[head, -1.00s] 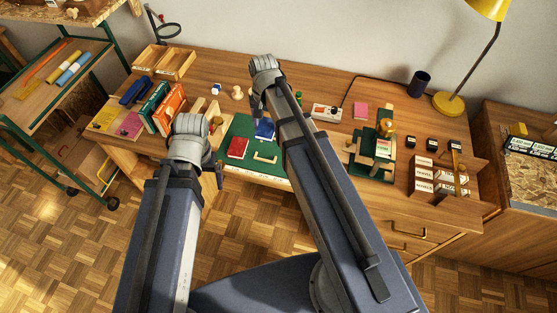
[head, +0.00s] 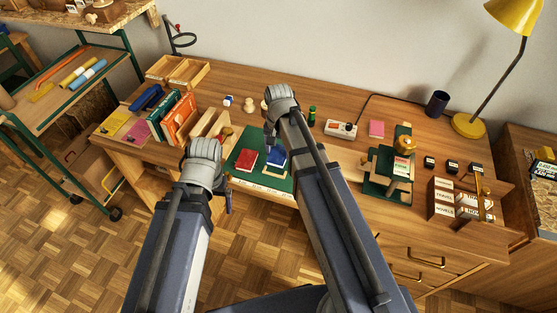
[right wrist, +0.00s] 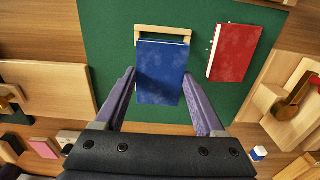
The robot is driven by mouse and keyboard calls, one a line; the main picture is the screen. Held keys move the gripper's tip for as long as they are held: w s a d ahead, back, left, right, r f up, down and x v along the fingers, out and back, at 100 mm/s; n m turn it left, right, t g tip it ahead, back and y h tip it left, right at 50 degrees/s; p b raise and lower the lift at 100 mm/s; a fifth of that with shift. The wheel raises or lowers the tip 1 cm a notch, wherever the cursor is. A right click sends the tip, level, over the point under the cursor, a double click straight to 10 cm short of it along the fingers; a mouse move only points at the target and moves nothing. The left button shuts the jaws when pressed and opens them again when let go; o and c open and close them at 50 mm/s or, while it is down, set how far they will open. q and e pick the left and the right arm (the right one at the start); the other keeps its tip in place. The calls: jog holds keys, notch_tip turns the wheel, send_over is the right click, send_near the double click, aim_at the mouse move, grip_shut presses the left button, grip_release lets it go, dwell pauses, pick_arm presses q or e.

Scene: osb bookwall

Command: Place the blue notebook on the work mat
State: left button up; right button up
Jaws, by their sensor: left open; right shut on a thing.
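The blue notebook (head: 277,157) is between the fingers of my right gripper (right wrist: 162,98), which is shut on it. In the right wrist view the notebook (right wrist: 162,72) is over the green work mat (head: 240,176) and overlaps a light wooden frame (right wrist: 163,29). I cannot tell whether its underside touches the mat or frame. A red notebook (head: 246,159) lies on the mat beside it; it also shows in the right wrist view (right wrist: 234,52). My left gripper (head: 226,197) is open and empty, near the desk's front edge, left of the mat.
Upright books (head: 180,115) and a wooden holder (head: 210,124) stand left of the mat. A green stand (head: 388,180) with a brass-coloured item and labelled boxes (head: 441,197) are to the right.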

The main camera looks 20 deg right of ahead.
aim_at(279, 154)
notch_tip(279, 154, down, 4)
jog(key=b, duration=0.3)
jog(key=shift+r, duration=0.25)
jog(key=o, duration=1.3)
jog(key=shift+o, duration=0.2)
notch_tip(279, 154, up, 12)
jog(key=p, duration=1.2)
